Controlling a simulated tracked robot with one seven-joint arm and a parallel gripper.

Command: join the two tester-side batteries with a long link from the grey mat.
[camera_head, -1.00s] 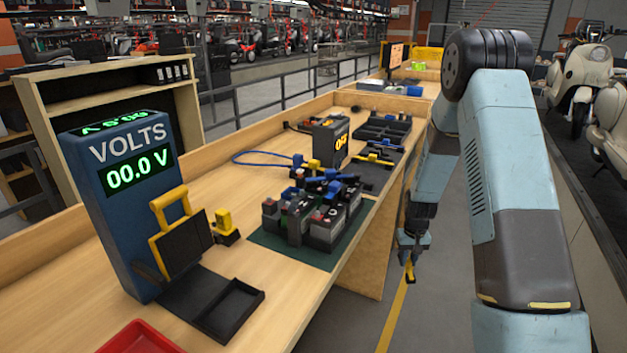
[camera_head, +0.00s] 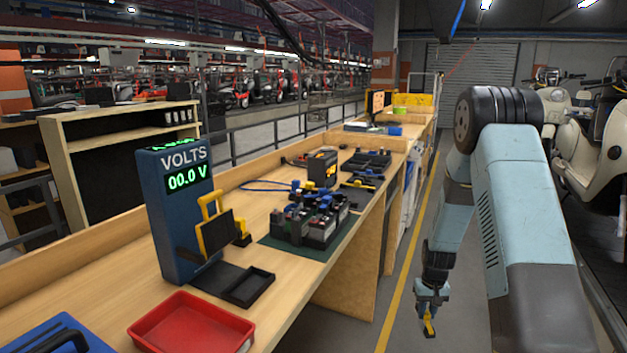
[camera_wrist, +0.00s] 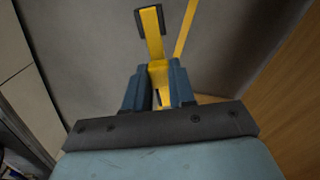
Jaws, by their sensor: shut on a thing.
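My gripper (camera_head: 430,292) hangs beside the bench, over the floor right of it. It is shut on a yellow link (camera_head: 429,326) with a dark end; in the wrist view the link (camera_wrist: 152,35) juts out from between the blue fingers (camera_wrist: 158,88). Several grey and black batteries (camera_head: 318,228) stand close together on a green mat (camera_head: 270,242), with blue and dark pieces on top. Which terminals are joined is too small to tell. The blue tester (camera_head: 172,228) reads 00.0 V. The grey mat (camera_head: 352,199) lies behind the batteries with blue and yellow pieces on it.
A red tray (camera_head: 190,326) and a blue mat or tray (camera_head: 48,338) are at the near end of the bench. A black open tray (camera_head: 248,287) sits by the tester. A dark meter (camera_head: 322,170) and a compartment tray (camera_head: 366,163) stand farther back. Clear floor lies under my gripper.

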